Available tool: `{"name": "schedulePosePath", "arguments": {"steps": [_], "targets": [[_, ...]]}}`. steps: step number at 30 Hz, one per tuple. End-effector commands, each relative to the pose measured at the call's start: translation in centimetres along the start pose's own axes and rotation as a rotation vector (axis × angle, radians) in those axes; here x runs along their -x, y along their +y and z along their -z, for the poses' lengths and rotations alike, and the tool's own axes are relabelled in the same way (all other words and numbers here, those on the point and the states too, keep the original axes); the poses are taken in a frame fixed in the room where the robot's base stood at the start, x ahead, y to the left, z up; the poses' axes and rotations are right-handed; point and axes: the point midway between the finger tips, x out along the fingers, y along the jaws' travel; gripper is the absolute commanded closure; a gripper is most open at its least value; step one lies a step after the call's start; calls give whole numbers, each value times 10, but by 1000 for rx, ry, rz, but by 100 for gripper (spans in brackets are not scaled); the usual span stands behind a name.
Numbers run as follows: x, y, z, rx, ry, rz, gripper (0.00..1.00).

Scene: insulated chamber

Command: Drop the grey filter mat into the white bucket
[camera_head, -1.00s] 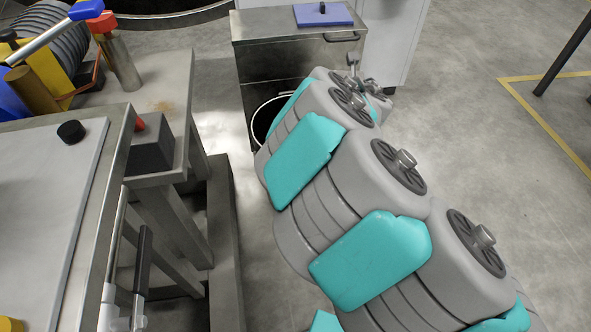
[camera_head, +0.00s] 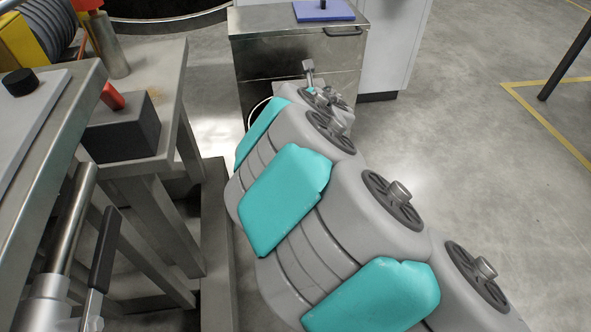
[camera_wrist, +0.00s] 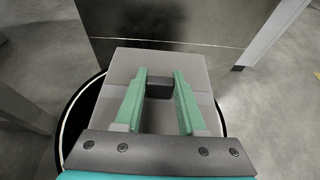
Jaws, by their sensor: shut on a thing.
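My gripper (camera_wrist: 158,78) shows two green fingers in the wrist view. It is shut on the grey filter mat (camera_wrist: 196,66), a flat grey piece that shows around and beyond the fingers. The white bucket (camera_wrist: 66,122) is below the mat, with its pale rim curving out on the left and a dark inside. The mat covers much of the bucket's opening. In the head view only a small arc of the bucket's rim (camera_head: 257,107) shows beside my arm. My gripper and the mat are hidden there behind my arm.
A steel cabinet (camera_head: 290,60) with a blue plate (camera_head: 323,10) on top stands just beyond the bucket. A steel bench (camera_head: 155,95) with a dark block (camera_head: 122,127) is at left. Open floor (camera_head: 460,150) lies to the right.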

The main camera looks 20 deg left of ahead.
Motion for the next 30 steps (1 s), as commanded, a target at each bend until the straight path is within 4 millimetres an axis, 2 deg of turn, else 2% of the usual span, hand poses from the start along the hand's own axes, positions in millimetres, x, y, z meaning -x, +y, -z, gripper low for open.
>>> {"name": "schedulePosePath", "arguments": {"steps": [3,13,14,15,23,30], "targets": [[-3,0,7,-2,0,0,100],[-3,0,8,0,-1,0,100],[-3,0,8,-1,-1,0,59],[-3,0,8,0,-1,0,54],[-3,0,8,0,-1,0,26],[-3,0,8,0,-1,0,26]]}}
